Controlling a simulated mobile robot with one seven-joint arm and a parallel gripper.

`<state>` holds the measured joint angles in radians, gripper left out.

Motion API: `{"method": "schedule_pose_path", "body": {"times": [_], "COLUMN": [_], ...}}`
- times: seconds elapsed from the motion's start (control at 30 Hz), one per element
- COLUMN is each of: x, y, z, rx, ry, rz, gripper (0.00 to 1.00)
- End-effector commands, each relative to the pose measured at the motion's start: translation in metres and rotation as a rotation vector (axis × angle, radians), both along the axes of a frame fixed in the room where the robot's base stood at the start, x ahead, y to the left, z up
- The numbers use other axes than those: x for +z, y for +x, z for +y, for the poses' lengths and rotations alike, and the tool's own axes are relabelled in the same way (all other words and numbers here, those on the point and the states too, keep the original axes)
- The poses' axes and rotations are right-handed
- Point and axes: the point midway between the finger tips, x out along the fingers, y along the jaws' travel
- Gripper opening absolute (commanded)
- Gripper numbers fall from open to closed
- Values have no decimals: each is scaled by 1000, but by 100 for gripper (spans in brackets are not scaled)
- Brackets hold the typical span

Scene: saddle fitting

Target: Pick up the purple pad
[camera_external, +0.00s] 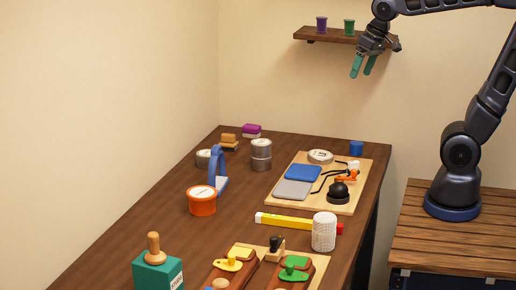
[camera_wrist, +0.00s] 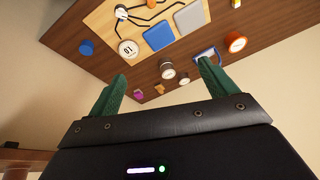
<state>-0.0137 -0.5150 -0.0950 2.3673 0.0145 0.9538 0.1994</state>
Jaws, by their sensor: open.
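The purple pad (camera_external: 251,130) is a small magenta block with a pale lower edge, lying at the far end of the dark wooden table, beside a yellow-brown block (camera_external: 229,138). In the wrist view the pad (camera_wrist: 137,94) shows small, just right of the left fingertip. My gripper (camera_external: 362,70) has green fingers and hangs high in the air at the right, below the wall shelf and well away from the pad. In the wrist view my gripper (camera_wrist: 162,72) is open, with nothing between its fingers.
Grey tins (camera_external: 261,150), a blue upright holder (camera_external: 216,165) and an orange tub (camera_external: 202,203) stand near the pad's end of the table. A wooden board (camera_external: 330,206) holds blue and grey pads. The shelf (camera_external: 325,36) carries two small cups.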

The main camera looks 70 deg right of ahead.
Motion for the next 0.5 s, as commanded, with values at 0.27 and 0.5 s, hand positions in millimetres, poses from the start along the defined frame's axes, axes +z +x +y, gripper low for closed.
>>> {"method": "schedule_pose_path", "body": {"times": [0.27,0.5], "x": [1,-9], "y": [77,141], "z": [-33,-65], "rx": [-210,-397], "ry": [68,102], "rz": [59,102], "gripper": [85,85]}}
